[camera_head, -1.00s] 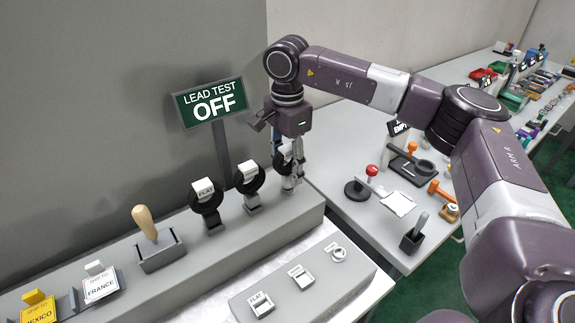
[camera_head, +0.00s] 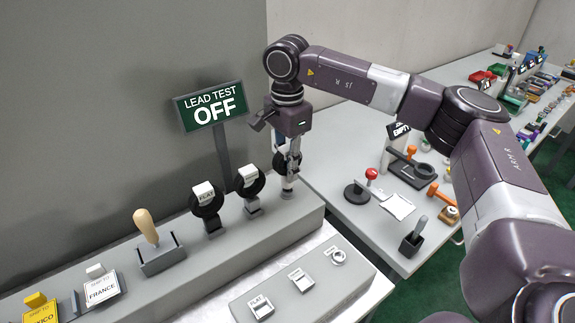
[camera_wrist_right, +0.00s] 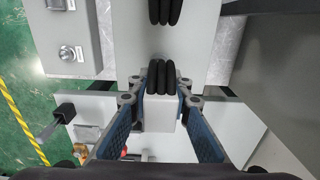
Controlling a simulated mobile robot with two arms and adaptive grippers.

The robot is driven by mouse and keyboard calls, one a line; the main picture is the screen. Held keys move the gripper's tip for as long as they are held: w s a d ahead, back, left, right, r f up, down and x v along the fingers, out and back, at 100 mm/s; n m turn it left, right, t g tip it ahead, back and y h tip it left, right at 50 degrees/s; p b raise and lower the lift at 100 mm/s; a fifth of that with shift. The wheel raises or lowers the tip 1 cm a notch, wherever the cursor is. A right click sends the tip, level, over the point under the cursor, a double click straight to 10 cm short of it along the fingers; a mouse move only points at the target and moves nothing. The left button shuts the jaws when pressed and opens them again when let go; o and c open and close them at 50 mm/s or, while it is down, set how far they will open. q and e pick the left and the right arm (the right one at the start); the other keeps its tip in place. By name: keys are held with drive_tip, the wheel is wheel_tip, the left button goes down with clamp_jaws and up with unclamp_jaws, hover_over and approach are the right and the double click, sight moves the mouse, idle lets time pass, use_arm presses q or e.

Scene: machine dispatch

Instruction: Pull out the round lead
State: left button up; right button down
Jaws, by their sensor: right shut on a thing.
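The round lead is the rightmost of three coiled leads on the grey ledge. Its black coil (camera_head: 280,163) shows behind my right gripper in the head view. In the right wrist view its white plug block (camera_wrist_right: 160,115) sits between the blue finger pads, with the black coil (camera_wrist_right: 160,77) just beyond. My right gripper (camera_head: 289,167) points down and is shut on this lead, above a small grey stand (camera_head: 288,193). The lead's label is hidden, and I cannot tell whether it touches the stand. My left gripper is not in view.
The flat lead (camera_head: 206,206) and a middle lead (camera_head: 249,190) stand close to the left. A sign (camera_head: 209,105) reads LEAD TEST OFF. A socket panel (camera_head: 290,313) lies in front, with a round socket (camera_head: 338,257). A wooden-handled lever (camera_head: 146,227) stands further left.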

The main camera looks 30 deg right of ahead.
sight(287, 147)
drive_tip(key=shift+r+p, duration=2.85)
drive_tip(key=shift+r, duration=1.6)
